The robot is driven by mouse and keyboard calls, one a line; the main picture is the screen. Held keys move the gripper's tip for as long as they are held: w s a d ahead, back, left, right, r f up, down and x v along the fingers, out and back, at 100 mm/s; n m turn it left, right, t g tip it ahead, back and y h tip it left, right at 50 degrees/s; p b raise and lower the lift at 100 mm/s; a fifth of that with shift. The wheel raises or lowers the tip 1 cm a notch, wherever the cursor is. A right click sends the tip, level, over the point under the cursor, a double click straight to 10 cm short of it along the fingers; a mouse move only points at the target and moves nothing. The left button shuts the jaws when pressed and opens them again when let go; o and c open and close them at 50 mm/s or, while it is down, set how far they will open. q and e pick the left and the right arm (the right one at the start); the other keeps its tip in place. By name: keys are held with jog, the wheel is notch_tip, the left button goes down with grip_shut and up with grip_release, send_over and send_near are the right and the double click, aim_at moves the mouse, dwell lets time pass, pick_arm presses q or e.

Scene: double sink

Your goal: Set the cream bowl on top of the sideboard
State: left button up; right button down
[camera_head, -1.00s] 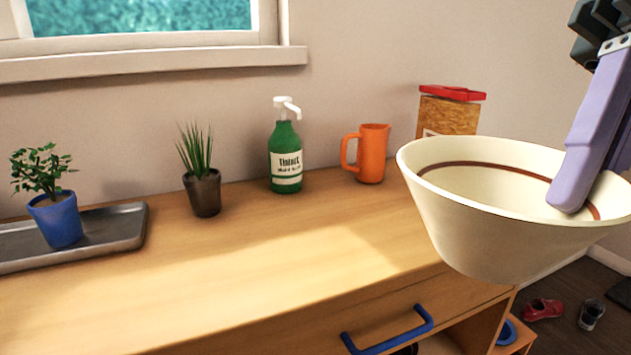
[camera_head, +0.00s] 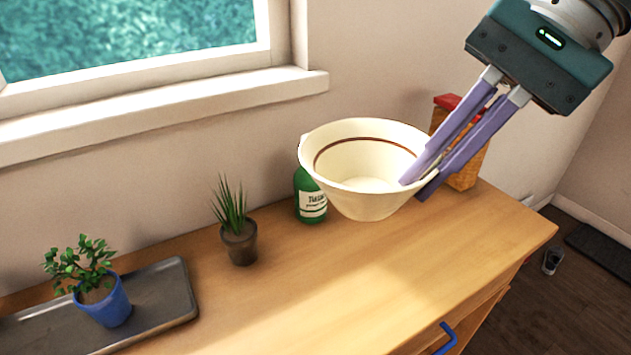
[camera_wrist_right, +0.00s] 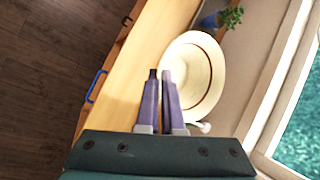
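The cream bowl (camera_head: 365,195) has a brown stripe inside its rim and hangs upright, slightly tilted, above the wooden sideboard (camera_head: 385,270). My right gripper (camera_head: 415,188) is shut on the bowl's right rim, one finger inside and one outside. The right wrist view also shows the bowl (camera_wrist_right: 200,65) beyond the fingers (camera_wrist_right: 162,75), over the sideboard top (camera_wrist_right: 135,75). The bowl hides the orange pitcher and part of the green soap bottle. My left gripper is in neither view.
A green soap bottle (camera_head: 312,205) stands behind the bowl, and a red-lidded container (camera_head: 465,165) behind the gripper. A spiky plant (camera_head: 240,245) and a grey tray (camera_head: 165,295) with a blue potted plant (camera_head: 105,300) are at left. The front middle of the top is clear.

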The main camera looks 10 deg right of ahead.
jog(key=f+m+t+b, duration=0.1)
jog(key=f+m, duration=0.2)
jog(key=f, duration=0.4)
jog(key=w+d+f+m+t+h+b, duration=0.1)
jog(key=f+m+t, duration=0.1)
jog(key=f, duration=0.5)
jog(key=w+f+m+t+b, duration=0.1)
jog(key=f+m, duration=0.2)
jog(key=f, duration=0.4)
jog(key=shift+w+d+m+t+h+b, duration=0.1)
jog(key=shift+d+m+t+h+b, duration=0.2)
jog(key=shift+d+m+h+b, duration=0.1)
jog(key=shift+f+b, duration=0.65)
jog(key=shift+f, duration=1.2)
jog(key=shift+f, duration=0.1)
jog(key=c, duration=1.1)
grip_release()
jog(key=shift+o, duration=0.2)
